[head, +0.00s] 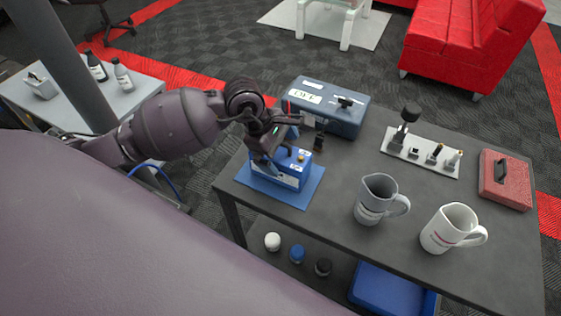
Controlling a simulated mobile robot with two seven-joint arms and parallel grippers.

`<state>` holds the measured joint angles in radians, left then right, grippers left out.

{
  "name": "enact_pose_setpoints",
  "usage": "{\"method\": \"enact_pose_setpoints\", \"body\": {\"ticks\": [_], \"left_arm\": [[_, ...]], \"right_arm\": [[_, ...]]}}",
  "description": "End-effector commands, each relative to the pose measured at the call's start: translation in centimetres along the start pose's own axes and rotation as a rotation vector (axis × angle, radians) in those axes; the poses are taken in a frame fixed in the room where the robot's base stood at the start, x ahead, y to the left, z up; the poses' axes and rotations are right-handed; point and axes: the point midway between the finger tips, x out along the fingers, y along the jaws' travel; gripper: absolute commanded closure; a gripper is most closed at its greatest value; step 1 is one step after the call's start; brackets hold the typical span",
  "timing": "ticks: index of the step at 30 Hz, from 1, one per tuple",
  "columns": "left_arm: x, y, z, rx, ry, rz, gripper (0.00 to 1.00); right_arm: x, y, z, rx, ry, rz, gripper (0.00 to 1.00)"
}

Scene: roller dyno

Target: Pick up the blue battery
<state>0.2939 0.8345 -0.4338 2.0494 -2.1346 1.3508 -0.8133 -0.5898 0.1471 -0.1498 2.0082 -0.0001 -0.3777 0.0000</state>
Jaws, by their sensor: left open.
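The blue battery (291,179) appears to be the small blue box with a white label and a yellowish knob on top. It rests on a blue mat (303,198) at the left end of the dark table (330,223). My left gripper (272,158) is open and comes down from the upper left over the battery's left part. It hides part of the battery's top. I cannot tell whether the fingers touch it. My right gripper is not in view.
A larger blue case (343,119) stands just behind the battery. A grey mug (373,201) and a white mug (447,229) stand to the right. Further right are a white rack (420,160) and a red block (506,180). A blue bin (392,292) sits below.

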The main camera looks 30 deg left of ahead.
Motion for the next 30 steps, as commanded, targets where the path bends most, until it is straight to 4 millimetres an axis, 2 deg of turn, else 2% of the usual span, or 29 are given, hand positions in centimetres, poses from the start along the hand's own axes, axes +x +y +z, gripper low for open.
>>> {"method": "enact_pose_setpoints", "body": {"ticks": [6, 24, 25, 30], "left_arm": [[0.02, 0.00, 0.00, 0.000, 0.000, 0.000, 0.00], [-0.01, -0.01, 0.00, 0.000, 0.000, 0.000, 0.92], [-0.08, 0.06, 0.05, 0.001, -0.001, 0.002, 0.95], [-0.09, 0.06, 0.05, 0.001, -0.001, 0.002, 0.95]], "right_arm": [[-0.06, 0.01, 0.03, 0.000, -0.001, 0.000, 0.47], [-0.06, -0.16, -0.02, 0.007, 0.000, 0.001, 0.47], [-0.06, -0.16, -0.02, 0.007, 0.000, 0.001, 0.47], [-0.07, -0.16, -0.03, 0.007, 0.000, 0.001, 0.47]]}}
